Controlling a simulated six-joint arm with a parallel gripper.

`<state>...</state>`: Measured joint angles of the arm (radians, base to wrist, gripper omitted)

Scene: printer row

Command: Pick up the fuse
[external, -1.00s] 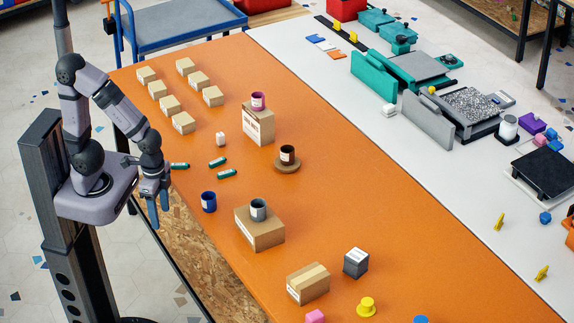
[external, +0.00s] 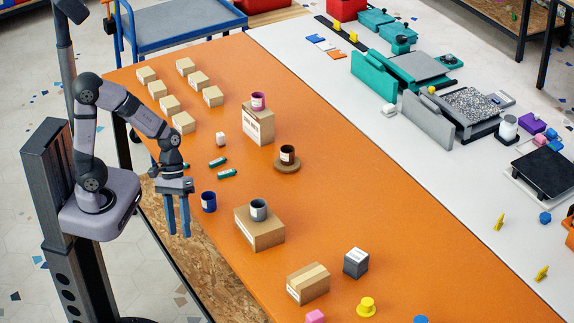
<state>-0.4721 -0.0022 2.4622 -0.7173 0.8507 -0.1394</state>
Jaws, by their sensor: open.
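Two small dark green cylinders with pale labels lie on the orange table, one farther back (external: 218,162) and one nearer (external: 227,174). A third lies to their left, mostly hidden behind my wrist. They may be fuses; I cannot tell for sure which one is the fuse. My gripper (external: 178,233) is open and empty, its two blue fingers pointing down. In the picture it is below and left of the cylinders, at the table's left edge, and touches none of them.
A dark blue mug (external: 208,202) stands just right of my gripper. A grey mug (external: 258,209) stands on a cardboard box (external: 262,238). A small white block (external: 220,138) is behind the cylinders. A brown mug (external: 287,154) is to their right. Several small boxes stand farther back.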

